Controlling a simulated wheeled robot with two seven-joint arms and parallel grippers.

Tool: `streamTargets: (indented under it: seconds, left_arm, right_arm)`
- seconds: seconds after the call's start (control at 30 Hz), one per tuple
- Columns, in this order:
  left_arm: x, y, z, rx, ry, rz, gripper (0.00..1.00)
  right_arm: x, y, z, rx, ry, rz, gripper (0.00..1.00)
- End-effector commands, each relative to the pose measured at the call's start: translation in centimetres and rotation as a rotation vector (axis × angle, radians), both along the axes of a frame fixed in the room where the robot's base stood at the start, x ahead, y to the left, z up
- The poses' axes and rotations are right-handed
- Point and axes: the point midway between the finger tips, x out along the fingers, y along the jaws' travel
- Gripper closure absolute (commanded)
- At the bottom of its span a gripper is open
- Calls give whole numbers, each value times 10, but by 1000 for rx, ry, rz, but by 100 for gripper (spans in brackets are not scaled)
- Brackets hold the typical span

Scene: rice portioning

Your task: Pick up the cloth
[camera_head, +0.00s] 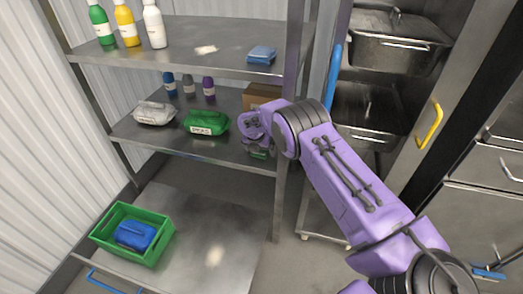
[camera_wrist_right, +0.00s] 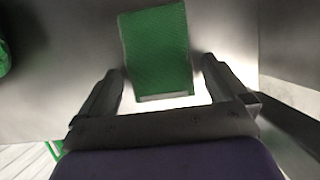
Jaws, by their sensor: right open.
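A green folded cloth (camera_wrist_right: 157,42) lies flat on the grey middle shelf in the right wrist view, ahead of and partly between my right gripper's fingers. In the head view only a bit of the green cloth (camera_head: 258,154) shows below the gripper, near the shelf's front right. My right gripper (camera_wrist_right: 162,70) is open, with one finger on each side of the cloth's near end; I cannot tell whether they touch it. In the head view the right gripper (camera_head: 254,136) is mostly hidden by its own wrist. A blue folded cloth (camera_head: 262,54) lies on the top shelf. My left gripper is not in view.
A green pack (camera_head: 206,122) and a white pack (camera_head: 154,113) lie left on the middle shelf (camera_head: 150,137). Small bottles (camera_head: 188,86) and a brown box (camera_head: 262,92) stand behind. A shelf post (camera_head: 282,200) is close to my right arm. A green crate (camera_head: 105,232) sits below.

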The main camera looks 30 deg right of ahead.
Motion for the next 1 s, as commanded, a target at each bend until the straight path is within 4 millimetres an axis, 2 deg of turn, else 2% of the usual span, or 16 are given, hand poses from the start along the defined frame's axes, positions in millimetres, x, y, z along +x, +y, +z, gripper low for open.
streamTargets:
  seconds: [0.13, 0.17, 0.3, 0.33, 0.67, 0.77, 0.93, 1.0]
  left_arm:
    - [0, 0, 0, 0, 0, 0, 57]
    - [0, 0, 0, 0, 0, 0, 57]
    - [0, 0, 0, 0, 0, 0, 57]
    - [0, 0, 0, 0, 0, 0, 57]
    - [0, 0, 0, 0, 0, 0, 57]
    - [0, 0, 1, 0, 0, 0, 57]
    - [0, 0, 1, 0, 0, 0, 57]
    - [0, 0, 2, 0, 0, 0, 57]
  right_arm:
    - [0, 0, 0, 0, 1, 0, 0]
    - [0, 0, 0, 0, 1, 0, 3]
    - [-1, 0, 0, 0, 1, 0, 49]
    - [-1, 0, 0, 0, 1, 0, 56]
    - [-1, 0, 2, 0, 1, -1, 56]
    - [0, 0, 10, 0, 0, -1, 56]
    - [0, 0, 35, 2, -2, -1, 56]
    - [-7, 10, 36, 0, 5, 3, 56]
